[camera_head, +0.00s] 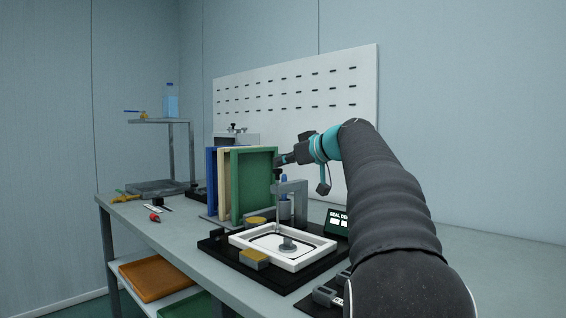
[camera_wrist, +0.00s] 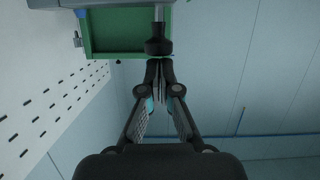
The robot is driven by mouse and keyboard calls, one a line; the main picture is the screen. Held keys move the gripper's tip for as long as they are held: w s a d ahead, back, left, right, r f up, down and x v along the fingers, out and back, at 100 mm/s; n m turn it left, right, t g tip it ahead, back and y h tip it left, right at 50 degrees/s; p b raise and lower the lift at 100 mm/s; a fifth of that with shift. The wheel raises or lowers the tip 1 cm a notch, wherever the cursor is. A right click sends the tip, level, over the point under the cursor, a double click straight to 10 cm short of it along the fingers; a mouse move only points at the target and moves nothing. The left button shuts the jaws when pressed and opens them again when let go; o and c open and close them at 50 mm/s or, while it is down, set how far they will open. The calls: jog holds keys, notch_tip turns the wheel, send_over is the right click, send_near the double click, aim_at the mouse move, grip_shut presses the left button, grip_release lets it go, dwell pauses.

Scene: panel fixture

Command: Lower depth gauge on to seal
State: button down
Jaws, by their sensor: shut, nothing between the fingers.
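The depth gauge has a grey bracket (camera_head: 298,187) over the fixture, a thin spindle and a round grey foot (camera_head: 288,245) low inside a white panel frame (camera_head: 240,237). A dark seal line (camera_head: 262,246) runs inside the frame; I cannot tell whether the foot touches it. In the wrist view the gauge's dark knob (camera_wrist: 158,47) sits on its shaft right at my fingertips. My gripper (camera_wrist: 158,72) is shut and empty, its tips at the knob's end, touching or nearly so. In the head view my gripper (camera_head: 283,160) is above the bracket, partly hidden against the green frame.
Blue, cream and green frames (camera_head: 234,190) stand upright behind the fixture. Yellow-topped clamps (camera_head: 254,258) sit on the black base (camera_head: 216,246). A "SEAL DE..." display (camera_head: 338,222) is partly hidden by my arm. The bench's left part (camera_head: 180,232) has free room.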

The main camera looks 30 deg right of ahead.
jog(key=shift+r, duration=0.15)
jog(key=s+d+r+p, duration=0.2)
jog(key=s+r, duration=0.4)
jog(key=s, duration=0.3)
jog(key=shift+d+r, duration=0.3)
jog(key=shift+d, duration=0.2)
